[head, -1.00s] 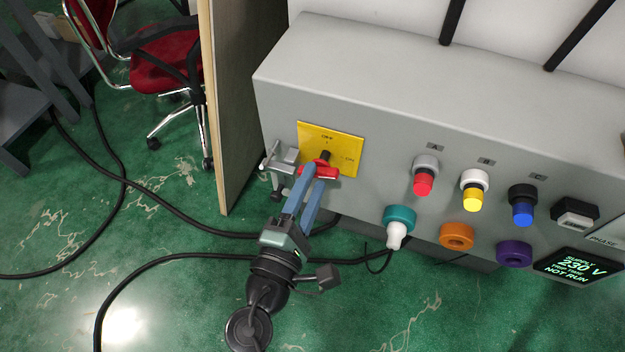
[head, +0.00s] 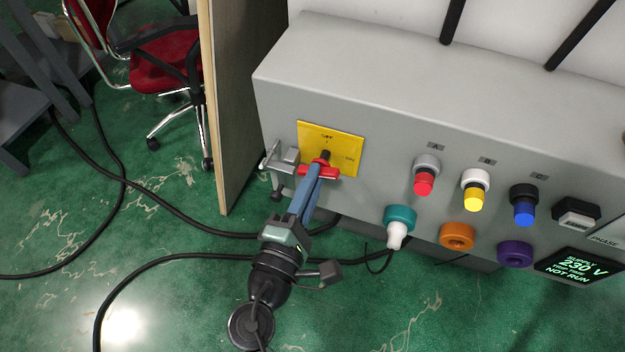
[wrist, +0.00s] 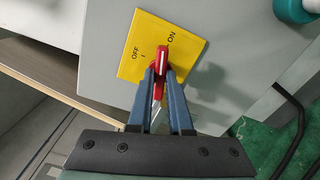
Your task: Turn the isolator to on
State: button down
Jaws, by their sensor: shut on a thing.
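The isolator is a yellow plate (head: 345,140) with a red handle (head: 330,172) on the front of the grey machine panel. OFF is at the plate's top and ON at its right side. In the wrist view the red handle (wrist: 161,62) carries a white line, and the plate (wrist: 133,69) shows OFF and ON. My gripper (head: 317,178) has its blue fingers closed on the red handle; the fingers (wrist: 160,76) hide part of it in the wrist view.
To the right on the panel are a red plug (head: 424,184), a yellow plug (head: 474,200), a blue plug (head: 523,212) and a display (head: 578,266) reading 230 V, NOT RUN. A metal bracket (head: 282,160) sits just left of the isolator, near a wooden board (head: 228,110).

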jog(key=m+b, duration=0.2)
jog(key=m, duration=0.1)
jog(key=shift+m, duration=0.4)
jog(key=c, duration=0.8)
grip_release()
jog(key=shift+c, duration=0.2)
jog(key=v, duration=1.3)
jog(key=shift+w+r, duration=0.1)
jog(key=shift+w, duration=0.05)
